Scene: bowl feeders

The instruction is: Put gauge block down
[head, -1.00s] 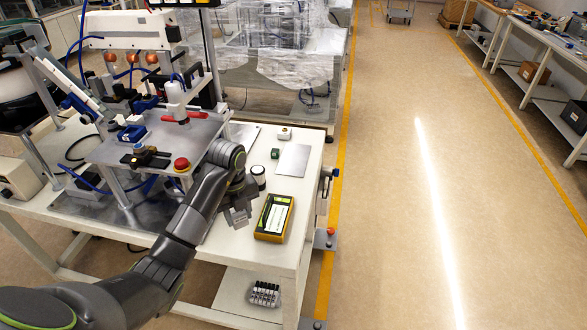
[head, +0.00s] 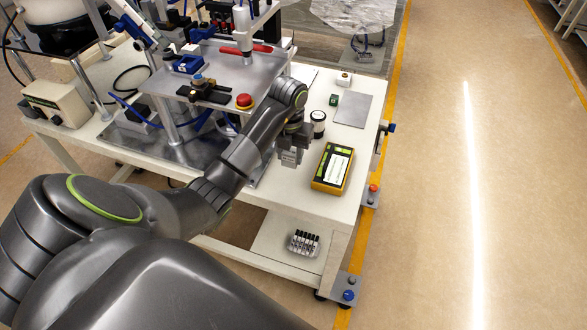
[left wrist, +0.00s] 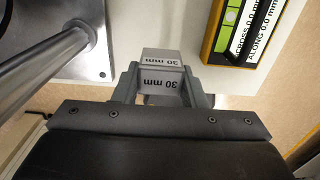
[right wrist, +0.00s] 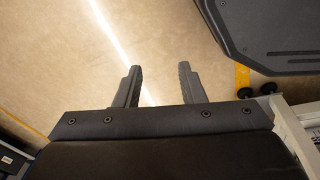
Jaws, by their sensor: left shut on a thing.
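The gauge block (left wrist: 162,77) is a small grey metal block marked "30 mm" in the left wrist view. My left gripper (head: 291,157) is shut on it, with one finger on each side. In the head view the gripper points down at the white table's front part, left of the yellow gauge device (head: 332,168). I cannot tell whether the block touches the table. My right gripper (right wrist: 157,84) shows only in the right wrist view, open and empty above the floor.
A black and white round container (head: 318,122), a small green block (head: 334,100) and a grey plate (head: 352,109) sit behind the yellow device. The feeder rig with a red button (head: 244,101) stands to the left.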

